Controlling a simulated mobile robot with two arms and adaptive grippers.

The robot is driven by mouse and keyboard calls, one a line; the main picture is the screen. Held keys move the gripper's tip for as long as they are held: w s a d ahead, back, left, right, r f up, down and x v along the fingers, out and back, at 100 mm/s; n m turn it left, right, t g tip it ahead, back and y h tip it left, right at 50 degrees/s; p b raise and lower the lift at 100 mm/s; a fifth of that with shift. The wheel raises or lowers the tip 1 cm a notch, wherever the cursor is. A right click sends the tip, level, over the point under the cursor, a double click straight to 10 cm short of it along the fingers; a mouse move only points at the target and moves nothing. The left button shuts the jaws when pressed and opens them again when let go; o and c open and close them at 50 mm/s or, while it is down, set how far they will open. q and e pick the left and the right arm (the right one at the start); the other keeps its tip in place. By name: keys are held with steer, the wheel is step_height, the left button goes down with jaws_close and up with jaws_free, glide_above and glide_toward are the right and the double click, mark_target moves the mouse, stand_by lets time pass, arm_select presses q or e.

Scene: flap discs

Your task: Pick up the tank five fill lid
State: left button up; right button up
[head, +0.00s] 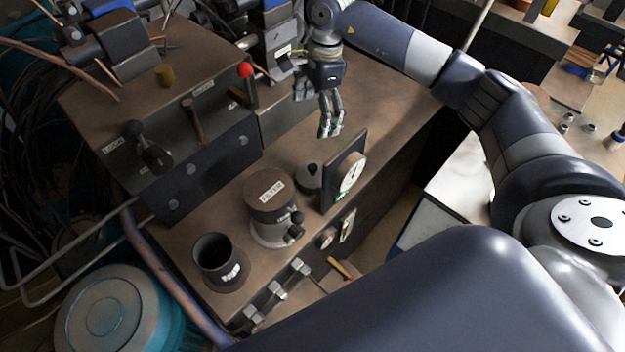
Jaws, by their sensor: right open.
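My right gripper (331,130) is in the upper middle of the head view, pointing down above the brown machine top, with nothing between its fingers. A small round dark cap (308,178) sits on the machine top below it, beside the dial gauge (350,178). A cylinder with a round brown lid (268,186), labelled "FILTER", stands to the left of the cap. An open dark cup (216,258) with a small label stands at the lower left. I can read no tank five marking, so I cannot tell which piece is the fill lid. My left gripper is out of view.
A raised block with levers (190,130) and a red-knobbed handle (246,72) stands left of the gripper. Several valve fittings (276,290) line the front edge. A teal drum (105,312) is at the lower left. The machine top right of the gripper (385,105) is clear.

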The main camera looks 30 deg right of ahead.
steer(key=b, duration=1.3)
glide_above(314, 168)
step_height(314, 168, down, 15)
steer(key=shift+r, duration=0.1)
steer(key=shift+w+f+p, duration=0.2)
steer(key=shift+f+p, duration=0.05)
steer(key=shift+f, duration=1.65)
steer(key=shift+w+f+p, duration=0.15)
steer(key=shift+f+p, duration=0.05)
steer(key=shift+f, duration=1.7)
steer(key=c, duration=1.1)
steer(key=shift+s, duration=0.3)
steer(key=shift+c, duration=1.2)
